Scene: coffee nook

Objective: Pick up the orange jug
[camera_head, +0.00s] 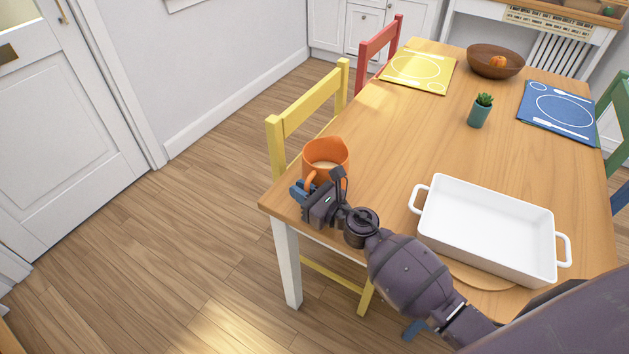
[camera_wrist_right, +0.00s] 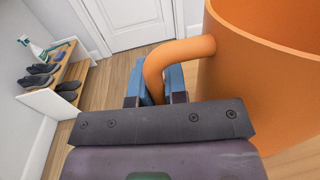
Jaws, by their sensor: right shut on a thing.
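The orange jug (camera_head: 327,155) is at the near left corner of the wooden table (camera_head: 400,140), upright, with a pale content visible inside. I cannot tell whether its base touches the tabletop. My right gripper (camera_head: 304,190) is at the jug's handle side. In the right wrist view the jug (camera_wrist_right: 258,75) fills the right side, and its curved handle (camera_wrist_right: 160,65) runs down between the blue fingers of my right gripper (camera_wrist_right: 158,85), which is shut on the handle. My left gripper is not in view.
A white baking dish (camera_head: 485,225) stands right of my right arm. A small potted plant (camera_head: 481,110), a wooden bowl (camera_head: 495,60), a yellow placemat (camera_head: 418,72) and a blue placemat (camera_head: 557,110) are farther back. A yellow chair (camera_head: 308,105) stands close behind the jug. The table's middle is clear.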

